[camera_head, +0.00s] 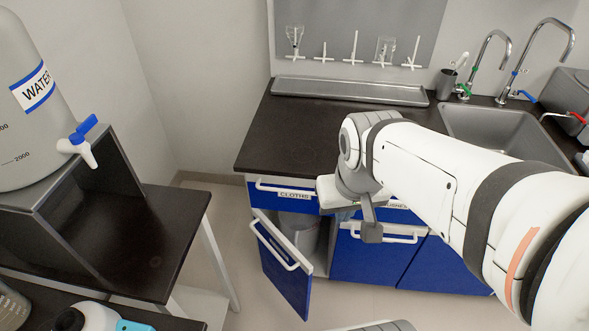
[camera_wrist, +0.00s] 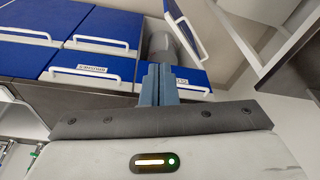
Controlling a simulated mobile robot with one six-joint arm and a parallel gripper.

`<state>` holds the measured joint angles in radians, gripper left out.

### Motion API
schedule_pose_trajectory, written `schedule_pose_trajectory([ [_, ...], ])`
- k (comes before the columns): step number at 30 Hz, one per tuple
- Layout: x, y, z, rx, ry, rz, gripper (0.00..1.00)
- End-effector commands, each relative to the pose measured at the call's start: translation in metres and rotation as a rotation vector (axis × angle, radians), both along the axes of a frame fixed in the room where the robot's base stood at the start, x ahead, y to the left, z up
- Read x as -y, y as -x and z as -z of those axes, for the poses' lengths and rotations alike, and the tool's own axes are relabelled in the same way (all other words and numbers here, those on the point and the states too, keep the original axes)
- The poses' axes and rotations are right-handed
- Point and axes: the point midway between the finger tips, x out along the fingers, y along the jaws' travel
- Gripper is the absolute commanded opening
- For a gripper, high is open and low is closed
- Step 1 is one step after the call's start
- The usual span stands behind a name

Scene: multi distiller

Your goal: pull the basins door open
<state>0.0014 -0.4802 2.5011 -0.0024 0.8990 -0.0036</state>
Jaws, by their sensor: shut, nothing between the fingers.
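A blue cabinet door (camera_head: 283,271) with a white bar handle stands swung open below the drawer labelled CLOTHS (camera_head: 296,194). It also shows at the top of the wrist view (camera_wrist: 184,22). No basins label can be read on any door. Two other blue doors, a middle one (camera_head: 362,265) and a right one (camera_head: 445,268), look closed. My gripper (camera_head: 371,234) is in front of the drawers, right of the open door and apart from its handle. In the wrist view its fingers (camera_wrist: 160,85) are together and empty, close to the drawer fronts.
A grey bin (camera_head: 299,231) shows inside the open compartment. The dark countertop (camera_head: 300,130) overhangs the drawers, with a sink (camera_head: 500,128) at right. A dark side table (camera_head: 150,245) stands left, across a strip of floor. My arm covers part of the right-hand cabinets.

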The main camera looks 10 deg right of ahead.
Motion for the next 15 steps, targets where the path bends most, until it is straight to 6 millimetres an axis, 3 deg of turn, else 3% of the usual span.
schedule_pose_trajectory([
  [5,0.000,0.000,0.001,-0.001,0.000,0.002,0.00],
  [8,0.000,-0.006,0.014,-0.015,-0.013,0.031,0.00],
  [11,0.000,-0.020,0.043,-0.051,-0.042,0.097,0.00],
  [15,0.002,-0.055,0.108,-0.132,-0.106,0.286,0.00],
])
